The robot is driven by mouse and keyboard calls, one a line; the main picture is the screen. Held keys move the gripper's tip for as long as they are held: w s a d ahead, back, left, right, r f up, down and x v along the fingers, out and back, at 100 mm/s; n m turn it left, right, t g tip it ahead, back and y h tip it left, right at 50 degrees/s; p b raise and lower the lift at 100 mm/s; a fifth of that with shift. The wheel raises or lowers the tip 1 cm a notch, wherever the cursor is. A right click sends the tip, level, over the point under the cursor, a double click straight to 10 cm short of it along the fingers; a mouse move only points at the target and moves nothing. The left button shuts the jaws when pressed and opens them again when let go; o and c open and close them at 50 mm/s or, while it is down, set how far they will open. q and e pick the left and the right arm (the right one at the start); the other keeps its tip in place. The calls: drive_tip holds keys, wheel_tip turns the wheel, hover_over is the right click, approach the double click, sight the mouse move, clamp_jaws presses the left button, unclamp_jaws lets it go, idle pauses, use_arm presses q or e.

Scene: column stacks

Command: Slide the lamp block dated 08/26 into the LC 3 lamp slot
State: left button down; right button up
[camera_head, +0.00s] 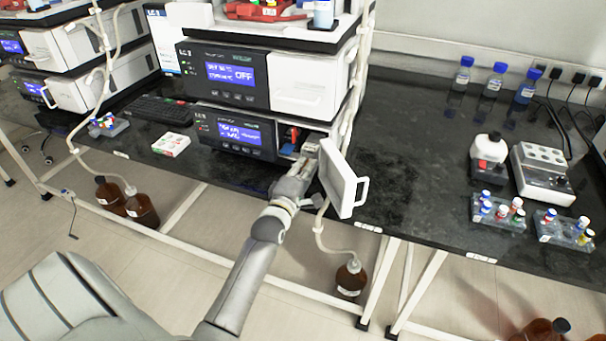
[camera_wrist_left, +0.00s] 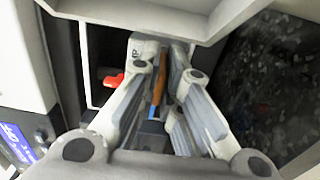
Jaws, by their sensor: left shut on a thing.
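My left gripper (camera_head: 303,158) reaches into the open front compartment of the lower instrument (camera_head: 238,133), which has a lit blue screen. Its white door (camera_head: 343,180) is swung open just right of the gripper. In the left wrist view, my left gripper (camera_wrist_left: 160,75) is shut on a pale block (camera_wrist_left: 143,48), probably the lamp block, at the dark compartment opening. An orange-brown strip (camera_wrist_left: 179,68) shows beside it. The date is not legible, and the fingers hide much of the block. The slot's inside is mostly hidden. My right gripper is not in view.
A red part (camera_wrist_left: 113,80) shows left of the fingers inside the compartment. The upper instrument (camera_head: 222,75) reads OFF. A white box (camera_head: 171,144) and a keyboard (camera_head: 158,109) lie left. Tube racks (camera_head: 498,212) stand right.

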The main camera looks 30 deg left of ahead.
use_arm(q)
drive_tip(key=shift+w+f, duration=0.1)
idle(0.3)
drive_tip(key=c, duration=1.5)
unclamp_jaws()
drive_tip(key=shift+f, duration=0.1)
drive_tip(key=v, duration=1.2)
